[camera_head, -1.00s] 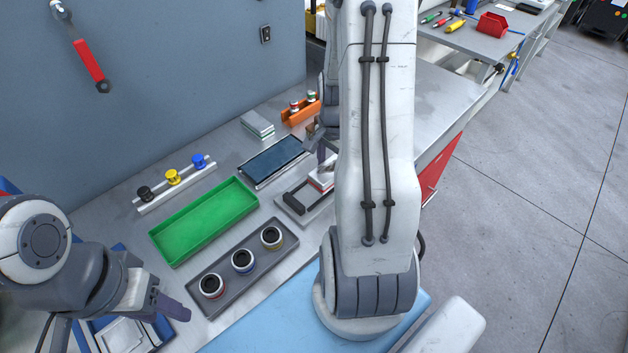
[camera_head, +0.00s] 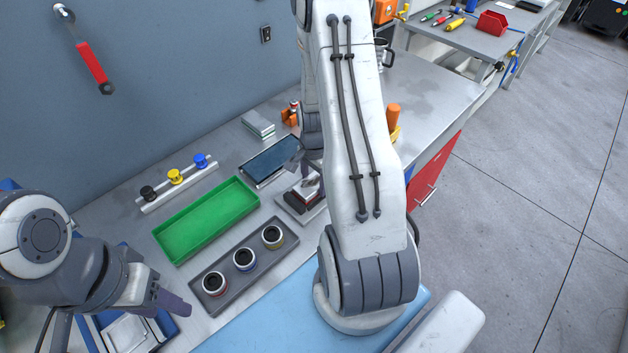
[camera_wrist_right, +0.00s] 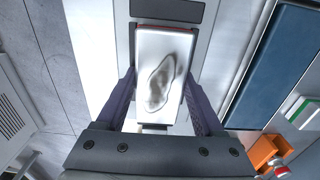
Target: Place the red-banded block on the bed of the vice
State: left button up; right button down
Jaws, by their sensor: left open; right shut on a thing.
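The block, pale-topped with a grey smudge, shows in the right wrist view (camera_wrist_right: 160,75); in the head view a little of its red band (camera_head: 307,196) shows. My right gripper (camera_wrist_right: 160,92) is shut on its sides, and in the head view the gripper (camera_head: 311,172) is partly hidden by my right arm. The vice (camera_head: 291,207) is a low grey fixture with a dark jaw, and the block is over it. The dark jaw (camera_wrist_right: 167,10) lies just beyond the block. I cannot tell whether the block touches the bed. My left gripper (camera_head: 172,302) is open and empty at lower left.
A dark blue panel (camera_head: 268,160) lies beside the vice. A green tray (camera_head: 205,222) and a grey tray with three round parts (camera_head: 243,260) are to its left. An orange holder (camera_head: 290,116) and stacked plates (camera_head: 258,124) stand behind. The bench at right is largely clear.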

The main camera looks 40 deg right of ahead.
aim_at(314, 181)
jog(key=shift+f, duration=0.2)
grip_release()
jog(key=shift+r, duration=0.25)
notch_tip(314, 181, up, 12)
jog(key=b, duration=0.2)
jog(key=s+a+r+n, duration=0.1)
jog(key=a+r+n, duration=0.2)
jog(key=a+n, duration=0.5)
jog(key=s+a+r+n, duration=0.2)
jog(key=a+r+n, duration=0.15)
jog(key=a, duration=0.85)
jog(key=s+a+r+n+y, duration=0.1)
jog(key=s+a+r+n, duration=0.1)
jog(key=s+a+n, duration=0.9)
jog(key=shift+s+n, duration=1.05)
jog(key=shift+s, duration=0.15)
